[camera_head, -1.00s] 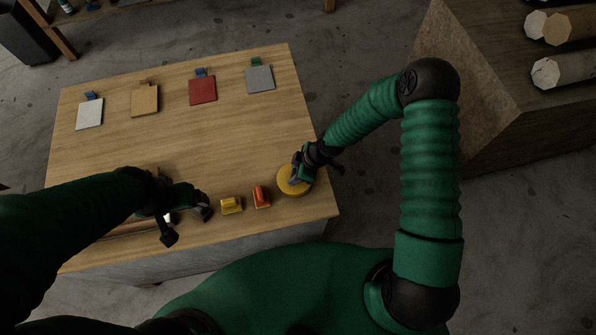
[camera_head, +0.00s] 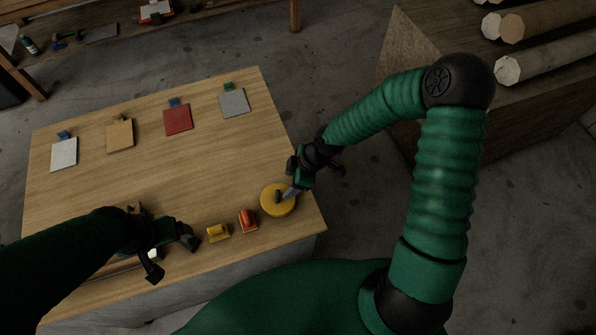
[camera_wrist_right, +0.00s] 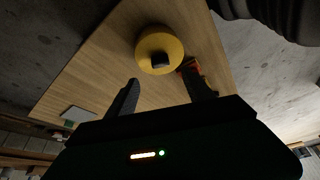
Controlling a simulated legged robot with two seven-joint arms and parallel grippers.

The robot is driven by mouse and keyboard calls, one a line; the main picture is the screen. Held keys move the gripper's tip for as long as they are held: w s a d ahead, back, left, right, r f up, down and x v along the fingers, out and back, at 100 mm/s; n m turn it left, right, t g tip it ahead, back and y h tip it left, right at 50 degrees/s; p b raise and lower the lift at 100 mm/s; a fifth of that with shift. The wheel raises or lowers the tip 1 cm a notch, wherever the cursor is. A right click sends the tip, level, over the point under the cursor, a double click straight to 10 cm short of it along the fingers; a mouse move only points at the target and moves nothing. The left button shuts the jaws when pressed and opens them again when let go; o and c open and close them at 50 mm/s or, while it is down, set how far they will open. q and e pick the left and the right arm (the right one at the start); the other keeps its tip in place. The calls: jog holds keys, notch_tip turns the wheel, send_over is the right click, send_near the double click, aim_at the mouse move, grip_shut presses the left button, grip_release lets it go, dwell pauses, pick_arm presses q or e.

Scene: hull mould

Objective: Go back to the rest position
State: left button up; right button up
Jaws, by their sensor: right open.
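My right gripper (camera_head: 303,180) is open beside and just above a round yellow disc (camera_head: 278,201) with a dark knob, near the table's right edge. In the right wrist view the open fingers (camera_wrist_right: 160,92) are empty, and the disc (camera_wrist_right: 152,42) with its knob lies beyond them. My left gripper (camera_head: 170,256) is low over the table's front left, its fingers spread apart. A small whitish thing (camera_head: 153,253) shows beside it, mostly hidden. A yellow block (camera_head: 218,232) and a red-orange block (camera_head: 248,220) stand between the left gripper and the disc.
On the wooden table (camera_head: 205,182), white (camera_head: 64,155), tan (camera_head: 120,136), red (camera_head: 178,120) and grey (camera_head: 234,103) squares lie along the back, each with a small clip-like piece. The table's middle is clear. A big block with logs (camera_head: 545,65) stands right.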

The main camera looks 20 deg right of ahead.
jog(key=s+d+r+m+h, duration=0.2)
jog(key=s+d+r+m, duration=0.1)
jog(key=s+r+m, duration=0.2)
jog(key=s+d+r+m+h, duration=0.2)
jog(key=s+r+m, duration=0.3)
jog(key=r+m, duration=0.3)
jog(key=shift+d+r+t, duration=0.3)
jog(key=shift+d+t, duration=0.1)
jog(key=shift+d, duration=0.4)
